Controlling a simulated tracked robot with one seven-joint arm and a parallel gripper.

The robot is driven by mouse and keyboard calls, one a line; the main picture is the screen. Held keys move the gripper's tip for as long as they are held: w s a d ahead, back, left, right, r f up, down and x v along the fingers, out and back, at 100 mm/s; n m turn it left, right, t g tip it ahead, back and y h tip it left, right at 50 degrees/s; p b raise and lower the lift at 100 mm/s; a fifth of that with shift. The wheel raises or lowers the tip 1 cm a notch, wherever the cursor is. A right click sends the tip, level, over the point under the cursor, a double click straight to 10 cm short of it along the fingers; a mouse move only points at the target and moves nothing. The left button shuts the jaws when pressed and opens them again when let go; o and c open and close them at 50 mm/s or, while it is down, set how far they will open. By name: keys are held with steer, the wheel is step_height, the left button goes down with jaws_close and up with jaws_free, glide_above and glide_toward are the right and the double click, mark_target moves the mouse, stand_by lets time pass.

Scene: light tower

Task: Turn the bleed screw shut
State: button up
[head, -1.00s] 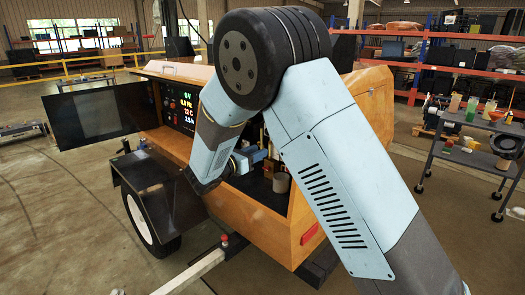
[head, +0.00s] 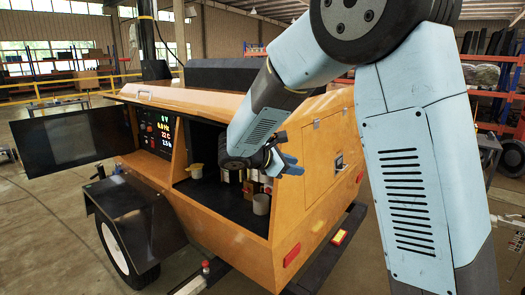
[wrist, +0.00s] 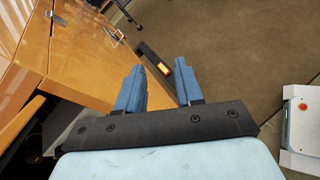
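The orange light tower trailer (head: 310,150) stands ahead with its side bay (head: 215,197) open. Inside the bay a pale cylindrical cup (head: 261,204) and a small yellow-rimmed cup (head: 196,170) show, with further parts partly behind my arm. I cannot make out the bleed screw in either view. My gripper (head: 290,165) is in front of the bay's right edge, close to the orange panel. In the wrist view my gripper (wrist: 159,85) has its two blue fingers apart with nothing between them, and the orange panel lies to their left.
A lit control panel (head: 162,128) and an open dark door (head: 68,142) are at the trailer's left. A fender and wheel (head: 115,245) stand below. A dark bumper with a yellow-red light (head: 339,237) runs along the right end. Floor beyond it is open.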

steer(key=s+d+r+m+g+y, duration=0.2)
steer(key=s+d+m+y, duration=0.1)
steer(key=s+d+m, duration=0.3)
steer(key=s+d+r+m+g+y, duration=0.2)
steer(key=s+d+m, duration=0.1)
steer(key=s+d, duration=0.4)
steer(key=s+d+r+m+t+y, duration=0.1)
steer(key=s+m+y, duration=0.2)
steer(key=s+m, duration=0.2)
steer(key=s+r+m+t+y, duration=0.1)
steer(key=s+m+y, duration=0.2)
steer(key=s+m, duration=0.3)
steer(key=s, duration=0.5)
steer(key=shift+s+d+t, duration=0.4)
